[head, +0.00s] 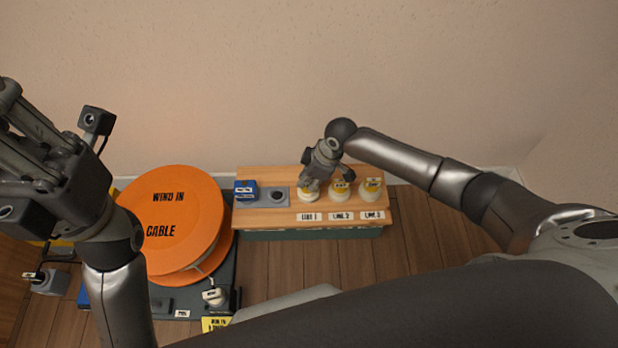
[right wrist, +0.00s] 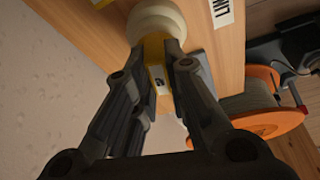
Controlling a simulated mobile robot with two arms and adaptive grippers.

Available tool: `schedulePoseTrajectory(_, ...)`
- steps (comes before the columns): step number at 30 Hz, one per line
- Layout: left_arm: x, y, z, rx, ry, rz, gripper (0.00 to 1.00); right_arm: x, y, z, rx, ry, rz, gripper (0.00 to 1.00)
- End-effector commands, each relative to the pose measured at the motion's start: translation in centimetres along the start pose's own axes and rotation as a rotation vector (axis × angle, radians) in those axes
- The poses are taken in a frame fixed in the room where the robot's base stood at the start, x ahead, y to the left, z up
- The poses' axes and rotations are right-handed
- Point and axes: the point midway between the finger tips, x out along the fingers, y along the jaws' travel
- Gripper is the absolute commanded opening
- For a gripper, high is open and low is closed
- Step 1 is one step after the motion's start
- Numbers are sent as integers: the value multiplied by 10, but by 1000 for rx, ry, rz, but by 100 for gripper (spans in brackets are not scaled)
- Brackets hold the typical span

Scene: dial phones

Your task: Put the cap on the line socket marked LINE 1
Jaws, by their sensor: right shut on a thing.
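My right gripper (head: 310,184) is over the leftmost cream socket (head: 308,196) on the wooden bench (head: 260,221), behind the label LINE 1 (head: 309,217). In the right wrist view its fingers (right wrist: 160,65) are shut on a yellow cap (right wrist: 154,50) with a small tag. The cap is right against the round cream socket (right wrist: 157,20); I cannot tell whether it is fully seated. My left gripper (head: 40,165) is at the far left, away from the bench; its fingertips are partly cut off and their opening is unclear.
A blue box (head: 245,187) and a grey plate (head: 268,204) with a round dark fitting lie left. A large orange cable reel (head: 180,205) stands beside the bench.

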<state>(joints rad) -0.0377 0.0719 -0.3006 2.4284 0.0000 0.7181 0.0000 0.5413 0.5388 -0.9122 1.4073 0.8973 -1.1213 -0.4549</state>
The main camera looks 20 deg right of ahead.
Motion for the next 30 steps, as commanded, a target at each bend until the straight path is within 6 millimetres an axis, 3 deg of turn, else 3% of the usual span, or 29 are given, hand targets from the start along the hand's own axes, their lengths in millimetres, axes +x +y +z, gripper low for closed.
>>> schedulePoseTrajectory(5, 1, 0, -2, 1, 10, 2, 0, 5, -1, 3, 1, -3, -2, 0)
schedulePoseTrajectory(6, 2, 0, -2, 2, 14, 3, 0, 5, -1, 3, 1, -3, -2, 17)
schedulePoseTrajectory(11, 4, 0, -3, 2, 20, 4, 0, 4, -1, 2, 1, -3, -2, 38)
schedulePoseTrajectory(18, 4, 0, -3, 2, 18, 3, 0, 4, -1, 2, 0, -3, -1, 37)
schedulePoseTrajectory(21, 3, 0, -3, 2, 16, 2, 0, 4, 0, 2, 0, -3, -1, 24)
schedulePoseTrajectory(30, 3, 0, -2, 2, 12, 1, 0, 3, 0, 2, 0, -2, -1, 24)
